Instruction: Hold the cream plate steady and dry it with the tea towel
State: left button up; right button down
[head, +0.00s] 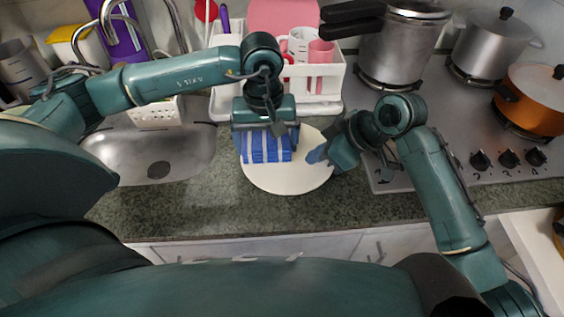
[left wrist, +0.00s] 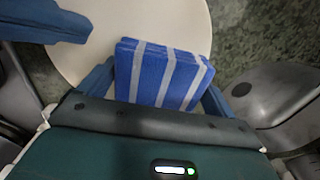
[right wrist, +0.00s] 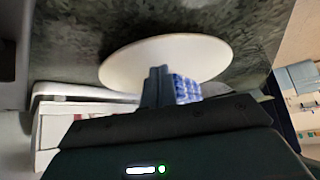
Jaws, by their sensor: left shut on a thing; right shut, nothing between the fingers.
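The cream plate (head: 290,182) lies on the counter between the sink and the hob. The tea towel (head: 262,150), folded and blue with white stripes, is over the plate's upper left part. My left gripper (head: 265,130) is shut on the towel; in the left wrist view the towel (left wrist: 165,75) sits between its fingers, above the plate (left wrist: 100,40). My right gripper (head: 318,155) is shut and empty at the plate's right edge; in the right wrist view its fingers (right wrist: 157,85) overlap the plate (right wrist: 205,55). I cannot tell whether they touch it.
The sink (head: 150,150) is to the left. A white dish rack (head: 318,108) with pink cups stands behind the plate. The hob (head: 450,130) with several pots is to the right. The counter in front of the plate (head: 220,215) is clear.

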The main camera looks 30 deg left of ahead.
aim_at(253, 168)
pick_arm(q)
jog(key=shift+s+a, duration=0.2)
jog(key=shift+s, duration=2.35)
notch_tip(253, 168, up, 7)
jog(key=a, duration=1.1)
jog(key=shift+r, duration=0.1)
pick_arm(e)
jog(key=shift+r, duration=0.1)
